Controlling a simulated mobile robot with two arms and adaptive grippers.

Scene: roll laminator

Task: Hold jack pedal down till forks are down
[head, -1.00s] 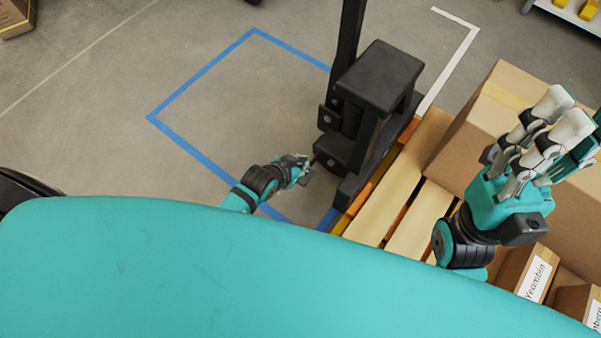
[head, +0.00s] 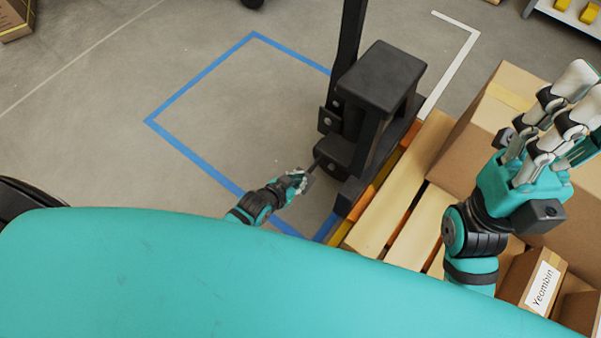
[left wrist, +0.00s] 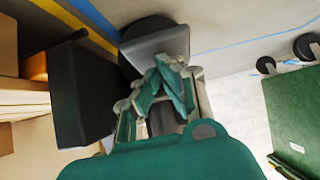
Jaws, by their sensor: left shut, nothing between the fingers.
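The black pallet jack (head: 385,75) stands at the end of a wooden pallet (head: 402,205). Its dark pedal (head: 316,164) sticks out low on the near left side. My left gripper (head: 300,180) is shut and empty, with its fingertips at the pedal's outer end. In the left wrist view, the shut fingers (left wrist: 170,85) lie against or just before a grey plate-like part (left wrist: 157,43); contact is not certain. The forks are not clearly visible, hidden by the pallet and jack body. My right gripper (head: 580,95) is raised over the boxes with its fingers spread.
A large cardboard box (head: 478,140) and a smaller labelled box (head: 540,285) sit on the pallet side. Blue floor tape (head: 195,75) outlines clear floor left of the jack. A green object with dark wheels (left wrist: 300,100) shows in the left wrist view.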

